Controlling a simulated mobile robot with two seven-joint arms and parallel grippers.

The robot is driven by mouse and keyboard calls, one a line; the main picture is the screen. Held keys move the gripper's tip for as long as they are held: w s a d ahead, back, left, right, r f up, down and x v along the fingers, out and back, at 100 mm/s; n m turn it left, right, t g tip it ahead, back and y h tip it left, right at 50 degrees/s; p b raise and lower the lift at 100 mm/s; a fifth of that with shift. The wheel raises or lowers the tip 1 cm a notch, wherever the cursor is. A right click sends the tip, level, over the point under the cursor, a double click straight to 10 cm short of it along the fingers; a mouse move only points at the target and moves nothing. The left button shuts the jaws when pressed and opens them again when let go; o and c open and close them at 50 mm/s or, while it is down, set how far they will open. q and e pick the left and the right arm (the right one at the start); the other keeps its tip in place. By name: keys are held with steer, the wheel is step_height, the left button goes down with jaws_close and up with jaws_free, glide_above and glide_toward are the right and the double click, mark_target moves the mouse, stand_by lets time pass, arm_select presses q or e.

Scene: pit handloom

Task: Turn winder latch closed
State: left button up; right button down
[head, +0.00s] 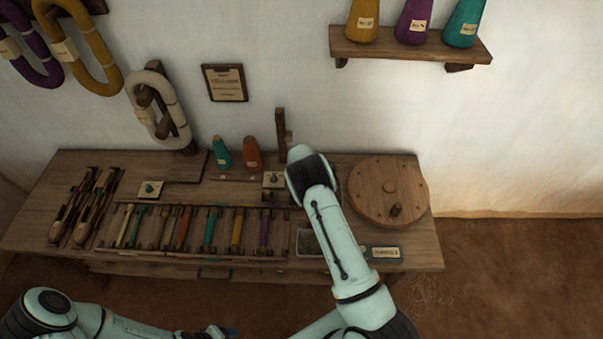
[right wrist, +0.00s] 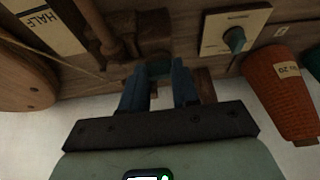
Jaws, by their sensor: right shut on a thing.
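In the right wrist view my right gripper (right wrist: 158,75) is shut on the winder latch, a small dark piece mostly hidden between its blue-grey fingers. A wooden frame (right wrist: 98,22) runs beside the fingertips. In the head view my right forearm and wrist cover the gripper and the latch. The upright wooden post (head: 281,135) of the winder stands just behind my wrist.
A pale plate with a teal knob (right wrist: 237,40) and an orange cone (right wrist: 292,95) lie right of the gripper in the wrist view. A round wooden disc (head: 388,190) stands on the bench (head: 30,225), right of my arm. Several coloured bobbins lie in a rack left of it.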

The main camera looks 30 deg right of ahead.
steer(key=shift+m, duration=0.3)
steer(key=c, duration=0.8)
jaws_free()
steer(key=shift+c, duration=0.2)
steer(key=shift+r, duration=0.1)
steer(key=shift+s+a+r, duration=0.1)
steer(key=shift+r, duration=0.2)
arm_select(q)
steer(key=shift+s+f+b, duration=0.95)
steer(key=shift+s+f, duration=0.35)
steer(key=shift+s, duration=0.2)
arm_select(e)
steer(key=v, duration=1.2)
steer(key=shift+s+a+r, duration=0.15)
steer(key=shift+a+r, duration=0.05)
steer(key=shift+r, duration=0.05)
